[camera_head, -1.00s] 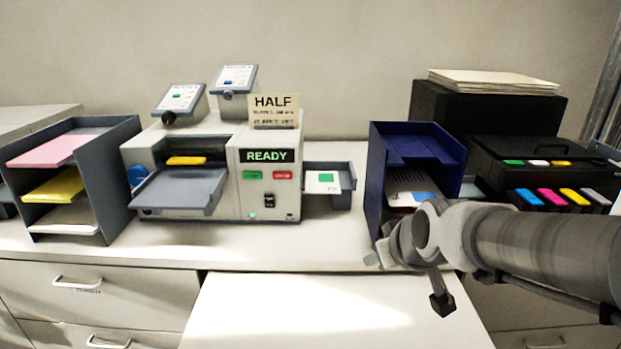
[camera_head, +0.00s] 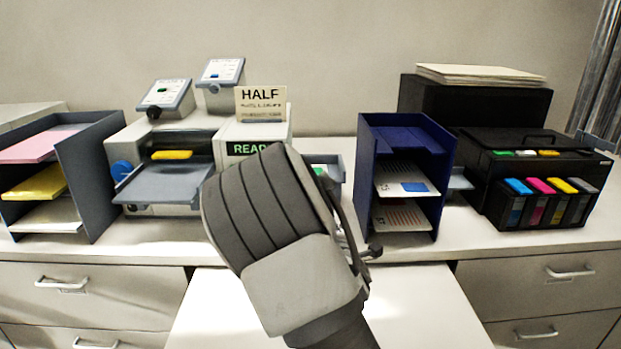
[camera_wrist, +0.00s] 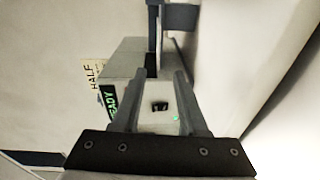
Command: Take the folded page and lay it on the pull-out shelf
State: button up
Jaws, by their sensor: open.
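A white page with a green mark (camera_head: 320,171) lies in the machine's grey side tray (camera_head: 335,183), mostly hidden behind my arm in the head view. I cannot tell its fold. The pull-out shelf (camera_head: 420,310) is a bare white board sticking out below the counter, partly covered by my arm. My gripper (camera_wrist: 160,76) is open and empty in the wrist view. Its fingers point toward the machine's side, with the grey tray (camera_wrist: 180,18) beyond their tips. In the head view my wrist hides the fingers.
The folding machine (camera_head: 127,147) with a HALF sign (camera_head: 261,101) stands behind my arm. A blue rack (camera_head: 375,165) holding printed pages stands right of it, then a black printer (camera_head: 535,160). A grey rack (camera_head: 92,185) with coloured paper stands at left.

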jog(key=shift+w+a+n+y, duration=0.3)
jog(key=shift+a+n, duration=0.2)
jog(key=shift+n, duration=0.1)
jog(key=w, duration=0.3)
jog(key=w+p, duration=0.1)
jog(key=w, duration=0.3)
jog(key=w+a, duration=0.1)
jog(key=w, duration=0.2)
jog(key=shift+w, duration=0.2)
jog(key=shift+w+a+f+p, duration=0.15)
jog(key=shift+w+p, duration=0.25)
jog(key=shift+w, duration=1.25)
jog(key=shift+w+a+f+p, duration=0.15)
jog(key=shift+w+p, duration=0.25)
jog(key=shift+w, duration=1.2)
jog(key=shift+c, duration=0.3)
grip_shut()
